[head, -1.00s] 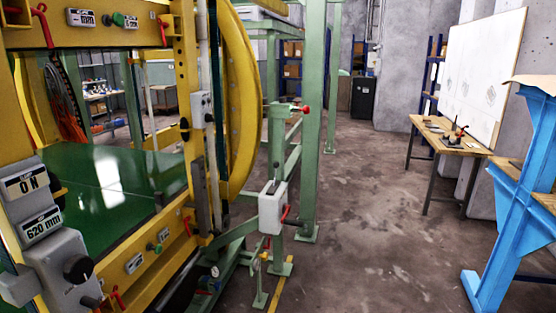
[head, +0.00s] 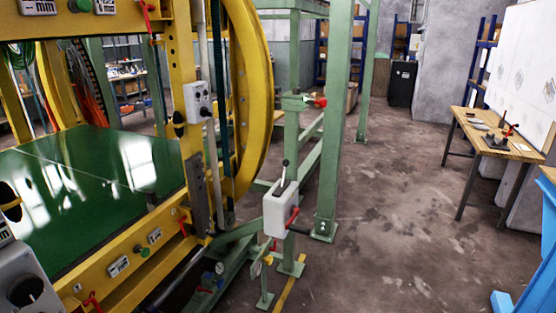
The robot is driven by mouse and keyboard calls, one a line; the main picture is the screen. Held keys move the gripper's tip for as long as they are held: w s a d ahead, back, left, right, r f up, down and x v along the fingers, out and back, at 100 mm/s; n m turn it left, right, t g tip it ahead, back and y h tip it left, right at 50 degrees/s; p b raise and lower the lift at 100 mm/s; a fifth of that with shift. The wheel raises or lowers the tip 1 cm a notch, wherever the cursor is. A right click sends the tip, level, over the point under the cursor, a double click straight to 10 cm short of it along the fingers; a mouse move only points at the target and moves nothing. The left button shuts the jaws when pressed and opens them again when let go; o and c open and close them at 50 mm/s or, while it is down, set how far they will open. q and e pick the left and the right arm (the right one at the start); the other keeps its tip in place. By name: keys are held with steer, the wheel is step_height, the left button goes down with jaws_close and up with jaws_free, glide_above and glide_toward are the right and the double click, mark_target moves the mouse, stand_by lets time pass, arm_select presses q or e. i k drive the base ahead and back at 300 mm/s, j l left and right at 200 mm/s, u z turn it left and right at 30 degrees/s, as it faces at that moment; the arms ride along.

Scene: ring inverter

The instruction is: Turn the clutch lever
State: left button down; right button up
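A grey-white control box (head: 281,209) stands on a green post right of the yellow ring machine (head: 250,100). A lever with a black knob (head: 285,164) rises from its top, and a red-handled lever (head: 293,217) is on its right side. Another red handle (head: 319,102) sits higher on a green upright. I cannot tell from the frames which of these is the clutch lever. Neither of my grippers shows in the head view.
A green bed (head: 90,190) lies inside the yellow frame at left. A green column (head: 334,130) stands just behind the box. A wooden table (head: 490,130) and part of a blue stand (head: 540,250) are at right. Open concrete floor (head: 400,230) lies between.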

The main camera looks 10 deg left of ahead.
mark_target(286, 162)
steer(key=i+u, duration=0.15)
steer(key=i, duration=0.25)
steer(key=i+l+u, duration=0.2)
steer(key=i, duration=0.2)
steer(key=i+j+z, duration=0.1)
steer(key=i+z, duration=0.15)
steer(key=i, duration=0.65)
